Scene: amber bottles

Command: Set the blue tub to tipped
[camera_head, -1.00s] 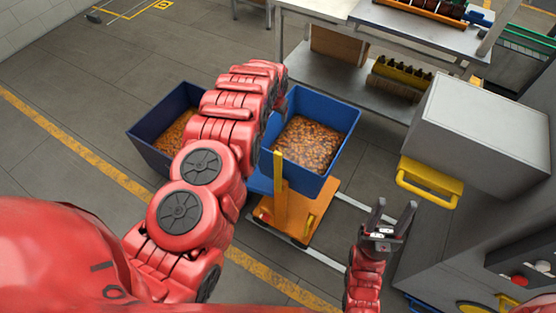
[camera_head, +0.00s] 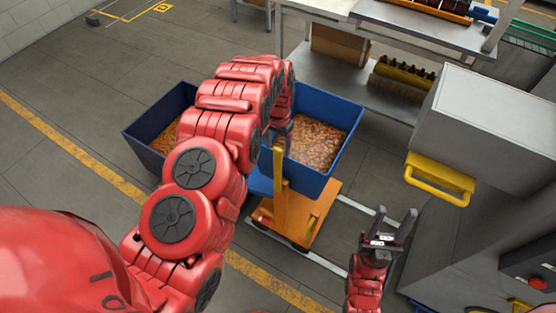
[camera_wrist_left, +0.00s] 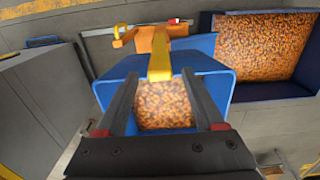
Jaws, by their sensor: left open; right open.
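The blue tub (camera_head: 308,183) sits on an orange wheeled stand (camera_head: 310,213) and holds many small amber pieces. It looks upright. A yellow upright bar (camera_head: 278,190) rises from the stand at the tub's near side. My left gripper (camera_wrist_left: 160,74) is open above the tub; in the left wrist view the yellow bar's end (camera_wrist_left: 160,62) shows between its fingertips, apparently not gripped. In the head view my left arm hides part of the tub. My right gripper (camera_head: 387,222) is open and empty, right of the stand.
A second, darker blue bin (camera_head: 145,143) with amber pieces stands left of the tub. A grey cabinet (camera_head: 490,120) with a yellow handle (camera_head: 440,180) stands at right. Shelves (camera_head: 350,85) stand behind.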

